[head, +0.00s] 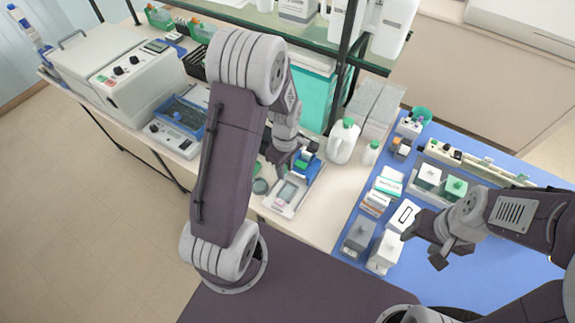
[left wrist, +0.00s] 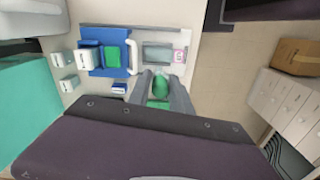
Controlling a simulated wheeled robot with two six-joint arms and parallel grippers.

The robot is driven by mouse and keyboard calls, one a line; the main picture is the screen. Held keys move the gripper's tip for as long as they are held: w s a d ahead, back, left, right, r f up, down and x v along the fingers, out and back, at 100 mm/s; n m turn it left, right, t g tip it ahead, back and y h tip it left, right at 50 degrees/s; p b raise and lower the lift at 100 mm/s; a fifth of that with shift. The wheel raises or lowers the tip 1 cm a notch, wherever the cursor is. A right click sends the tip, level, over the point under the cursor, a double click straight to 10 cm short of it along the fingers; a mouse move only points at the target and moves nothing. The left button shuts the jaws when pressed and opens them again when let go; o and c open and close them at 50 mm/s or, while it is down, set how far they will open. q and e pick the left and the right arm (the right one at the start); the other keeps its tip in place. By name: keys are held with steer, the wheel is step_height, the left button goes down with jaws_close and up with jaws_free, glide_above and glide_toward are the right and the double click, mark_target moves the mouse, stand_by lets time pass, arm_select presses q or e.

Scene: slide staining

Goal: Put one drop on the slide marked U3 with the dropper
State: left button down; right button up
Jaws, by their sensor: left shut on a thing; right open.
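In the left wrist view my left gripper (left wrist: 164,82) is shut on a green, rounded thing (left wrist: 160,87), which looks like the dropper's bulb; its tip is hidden. A glass slide (left wrist: 158,53) with a pink-marked end (left wrist: 180,56) lies on a pale tray just beyond the fingers. The mark is too small to read. In the head view my left gripper (head: 297,160) is over the far part of the same tray, with the slide (head: 289,191) nearer to me. My right gripper (head: 429,249) is open and empty, beside the white boxes on the blue mat.
A blue holder (left wrist: 92,44) with a green pad and a white box stands beside the slide. White bottles (head: 343,141) stand behind, to the right. The blue mat (head: 475,262) carries several boxes. A grey centrifuge-like machine (head: 128,80) and a blue-topped device (head: 178,122) are left.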

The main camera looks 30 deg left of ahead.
arm_select(q)
steer(key=shift+w+d+f, duration=0.1)
steer(key=shift+d+f, duration=0.1)
steer(key=shift+f, duration=0.2)
steer(key=f+b, duration=0.4)
steer(key=shift+d+f+b, duration=0.2)
steer(key=shift+d+b, duration=0.15)
steer(key=shift+d, duration=0.05)
steer(key=shift+a+f, duration=0.15)
steer(key=shift+f, duration=0.2)
steer(key=shift+d, duration=0.35)
arm_select(e)
steer(key=f, duration=0.1)
steer(key=d+f, duration=0.1)
steer(key=f, duration=0.3)
steer(key=shift+w+d+f, duration=0.1)
steer(key=shift+d+f, duration=0.15)
steer(key=shift+d, duration=0.05)
arm_select(q)
steer(key=shift+a, duration=0.2)
arm_select(e)
steer(key=shift+a, duration=0.15)
arm_select(q)
steer(key=shift+d, duration=0.1)
arm_select(e)
steer(key=shift+f, duration=0.1)
